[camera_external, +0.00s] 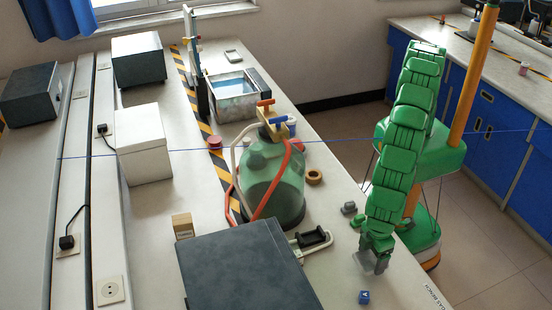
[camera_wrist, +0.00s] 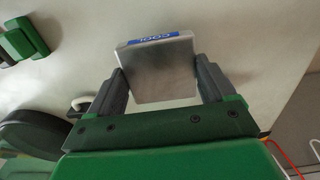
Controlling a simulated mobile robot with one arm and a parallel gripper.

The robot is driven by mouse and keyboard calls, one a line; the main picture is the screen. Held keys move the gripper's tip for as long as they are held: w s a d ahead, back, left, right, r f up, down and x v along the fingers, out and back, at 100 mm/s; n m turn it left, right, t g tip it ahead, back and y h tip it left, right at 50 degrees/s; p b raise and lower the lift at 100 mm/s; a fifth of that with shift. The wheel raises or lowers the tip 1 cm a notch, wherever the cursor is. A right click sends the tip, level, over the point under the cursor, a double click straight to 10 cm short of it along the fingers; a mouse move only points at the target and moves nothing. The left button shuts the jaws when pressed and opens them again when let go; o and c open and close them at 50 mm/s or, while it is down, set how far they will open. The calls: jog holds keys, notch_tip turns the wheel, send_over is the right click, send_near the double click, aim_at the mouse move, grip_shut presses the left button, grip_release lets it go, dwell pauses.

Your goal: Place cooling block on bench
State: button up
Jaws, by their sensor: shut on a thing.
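The cooling block (camera_wrist: 160,72) is a flat silvery-grey metal piece with a blue label on its edge, seen in the wrist view. My gripper (camera_wrist: 158,84) is shut on it, with one dark finger against each side. In the external view my gripper (camera_external: 376,250) points down over the right part of the bench (camera_external: 330,283), and the grey block (camera_external: 368,263) shows at its tip. The block is close to the bench top; I cannot tell whether it touches.
A black clamp-like piece (camera_external: 312,239) and a large dark box (camera_external: 235,265) are to the left. A green glass bottle (camera_external: 272,180), tan ring (camera_external: 314,177) and small grey piece (camera_external: 348,208) stand farther back.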

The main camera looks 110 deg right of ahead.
aim_at(366, 252)
jog(key=shift+f, duration=1.45)
jog(key=shift+f, duration=0.15)
jog(key=o, duration=1.2)
notch_tip(366, 252, up, 12)
jog(key=shift+r, duration=0.1)
